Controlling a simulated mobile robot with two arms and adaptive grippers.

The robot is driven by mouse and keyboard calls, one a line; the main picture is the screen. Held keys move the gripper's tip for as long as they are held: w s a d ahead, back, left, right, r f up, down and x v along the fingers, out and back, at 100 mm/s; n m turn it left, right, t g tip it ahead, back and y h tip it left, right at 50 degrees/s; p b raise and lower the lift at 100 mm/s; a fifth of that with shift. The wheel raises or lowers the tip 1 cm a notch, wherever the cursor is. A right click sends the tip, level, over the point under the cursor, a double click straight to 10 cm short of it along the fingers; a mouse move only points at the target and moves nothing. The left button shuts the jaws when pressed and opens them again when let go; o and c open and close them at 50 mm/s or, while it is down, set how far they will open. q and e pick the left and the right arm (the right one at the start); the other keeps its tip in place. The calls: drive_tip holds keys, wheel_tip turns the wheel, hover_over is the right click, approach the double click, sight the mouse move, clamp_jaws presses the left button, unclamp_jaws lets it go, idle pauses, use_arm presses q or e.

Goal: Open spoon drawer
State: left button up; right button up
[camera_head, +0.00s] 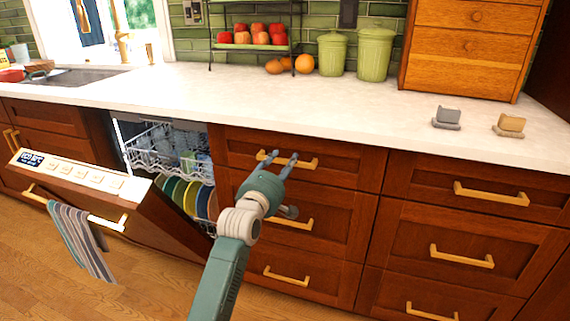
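A closed top wooden drawer (340,170) sits just right of the dishwasher, with a gold bar handle (306,163). No label or spoon shows, so I cannot tell from the picture which drawer holds spoons. My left gripper (279,157) is in front of this drawer, its two teal fingers spread apart at the left part of the handle. Whether the fingers touch the handle I cannot tell. The gripper hides part of the drawer front. My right gripper is not in view.
The dishwasher door (95,190) hangs partly open at left, with a striped towel (82,240) on it. Its rack (165,150) and several plates show inside. More closed drawers (455,255) stand at right. The countertop (330,110) runs above.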

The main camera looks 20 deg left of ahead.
use_arm(q)
drive_tip(key=shift+w, duration=1)
clamp_jaws()
